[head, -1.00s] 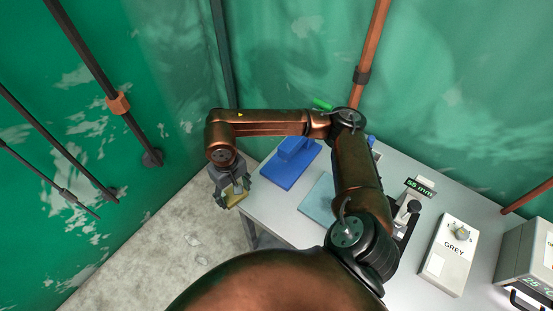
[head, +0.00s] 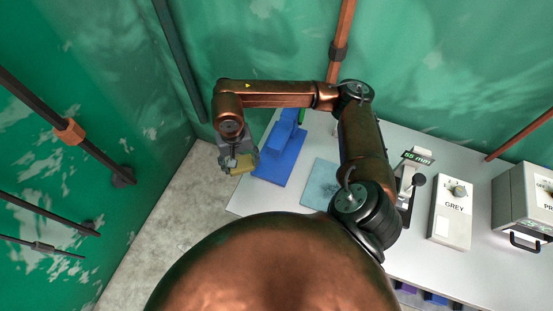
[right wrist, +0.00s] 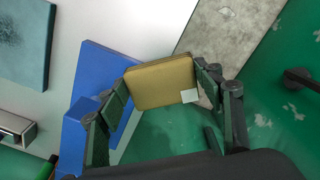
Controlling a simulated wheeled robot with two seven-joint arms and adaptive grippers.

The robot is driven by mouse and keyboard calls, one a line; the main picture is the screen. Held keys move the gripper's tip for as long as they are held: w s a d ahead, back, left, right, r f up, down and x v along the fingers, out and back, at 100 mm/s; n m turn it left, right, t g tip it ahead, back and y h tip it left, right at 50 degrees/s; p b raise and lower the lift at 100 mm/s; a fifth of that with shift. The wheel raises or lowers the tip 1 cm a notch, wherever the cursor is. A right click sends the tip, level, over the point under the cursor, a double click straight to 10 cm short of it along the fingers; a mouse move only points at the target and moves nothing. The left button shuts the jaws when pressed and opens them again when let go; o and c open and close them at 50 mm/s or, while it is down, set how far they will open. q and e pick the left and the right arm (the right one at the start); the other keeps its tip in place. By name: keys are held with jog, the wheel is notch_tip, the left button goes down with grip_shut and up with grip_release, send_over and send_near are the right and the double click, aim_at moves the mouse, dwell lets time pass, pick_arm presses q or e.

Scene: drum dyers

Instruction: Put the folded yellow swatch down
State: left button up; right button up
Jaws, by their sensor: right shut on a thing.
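The folded yellow swatch (right wrist: 160,82) is held between the two fingers of my right gripper (right wrist: 160,95) in the right wrist view. It has a small pale tag on one corner. In the head view the swatch (head: 244,164) shows at the tip of my right gripper (head: 238,163), near the left end of the grey table (head: 305,192). It appears above or just beside the blue stand (head: 275,168); its height over the table is hard to tell. My left gripper is not in view.
A teal square pad (head: 320,184) lies right of the blue stand. Farther right are a device reading 55 mm (head: 417,157), a box marked GREY (head: 452,212) and a grey cabinet (head: 520,205). The floor (head: 165,225) lies beyond the table's left edge.

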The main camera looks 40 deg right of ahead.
jog(key=m, duration=0.2)
jog(key=s+m, duration=0.1)
jog(key=m, duration=0.1)
jog(key=shift+a+f, duration=0.1)
jog(key=shift+f, duration=0.15)
jog(key=shift+s+f+m+p, duration=0.2)
jog(key=shift+m+p, duration=0.15)
jog(key=shift+m, duration=0.65)
jog(key=shift+s+f+m, duration=0.1)
jog(key=shift+s+m, duration=0.05)
jog(key=shift+m, duration=0.75)
jog(key=s+f+m+p, duration=0.2)
jog(key=s+m+p, duration=0.15)
jog(key=m, duration=1.55)
jog(key=m+p, duration=0.5)
jog(key=m, duration=1.2)
send_over(276, 160)
jog(key=shift+f, duration=0.85)
notch_tip(276, 160, down, 3)
jog(key=shift+f+p, duration=0.15)
jog(key=shift+p, duration=0.25)
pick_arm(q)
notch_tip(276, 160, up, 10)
pick_arm(e)
jog(key=shift+f, duration=0.15)
